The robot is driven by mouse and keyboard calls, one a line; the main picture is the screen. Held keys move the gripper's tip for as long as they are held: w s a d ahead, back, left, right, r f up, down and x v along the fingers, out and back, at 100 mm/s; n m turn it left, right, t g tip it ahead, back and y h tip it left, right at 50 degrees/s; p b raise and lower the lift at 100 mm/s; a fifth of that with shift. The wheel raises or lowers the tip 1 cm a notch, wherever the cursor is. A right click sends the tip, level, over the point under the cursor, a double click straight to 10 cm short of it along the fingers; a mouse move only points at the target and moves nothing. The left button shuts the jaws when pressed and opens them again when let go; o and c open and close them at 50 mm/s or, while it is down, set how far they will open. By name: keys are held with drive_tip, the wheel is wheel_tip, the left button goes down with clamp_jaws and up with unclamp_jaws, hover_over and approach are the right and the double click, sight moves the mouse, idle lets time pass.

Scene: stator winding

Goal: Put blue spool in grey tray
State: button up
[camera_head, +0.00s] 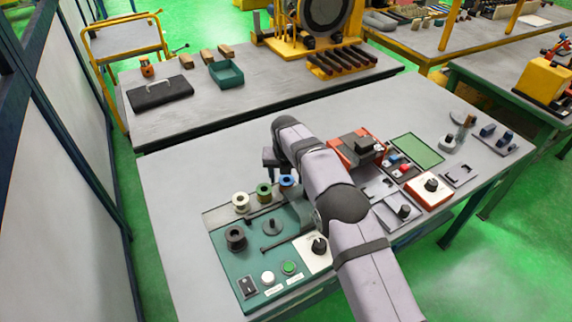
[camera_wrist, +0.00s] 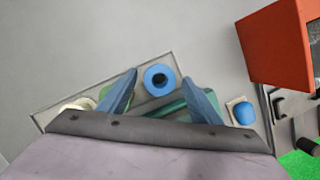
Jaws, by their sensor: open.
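The blue spool (camera_head: 286,181) stands at the right end of a row of spools on a flat grey panel (camera_head: 214,214), partly hidden by my arm in the head view. In the wrist view the blue spool (camera_wrist: 160,78) shows from above as a blue ring with a dark centre. My gripper (camera_wrist: 160,82) is open, with one blue finger on each side of the spool and gaps between. Whether the fingers are down at its height I cannot tell. Small grey tray-like pieces (camera_head: 379,188) lie right of my arm; which one is the grey tray I cannot tell.
A green spool (camera_head: 264,190) and a white spool (camera_head: 240,202) stand left of the blue one. A dark spool (camera_head: 235,239) stands on the teal winding panel (camera_head: 222,256). A red-orange device (camera_head: 357,147) stands right of my arm. The table's left side is clear.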

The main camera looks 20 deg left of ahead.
drive_tip(key=b+v, duration=0.2)
drive_tip(key=v, duration=0.7)
drive_tip(key=shift+r, duration=0.3)
drive_tip(key=shift+s+d, duration=0.1)
drive_tip(key=s+d+m+g, duration=0.1)
drive_tip(key=s+d+m, duration=0.4)
drive_tip(key=d+m, duration=0.55)
drive_tip(key=s+d+m+g, duration=0.1)
drive_tip(key=s+d+m, duration=0.4)
drive_tip(key=d+m, duration=0.6)
drive_tip(key=s+d+f+m, duration=0.2)
drive_tip(key=s+d+m, duration=0.4)
drive_tip(key=s+m, duration=0.2)
drive_tip(key=s+d+f+m+g, duration=0.1)
drive_tip(key=s+d+f+m, duration=0.2)
drive_tip(key=s+d+m, duration=0.3)
drive_tip(key=s+m, duration=0.3)
drive_tip(key=s, duration=0.4)
drive_tip(key=shift+h, duration=0.4)
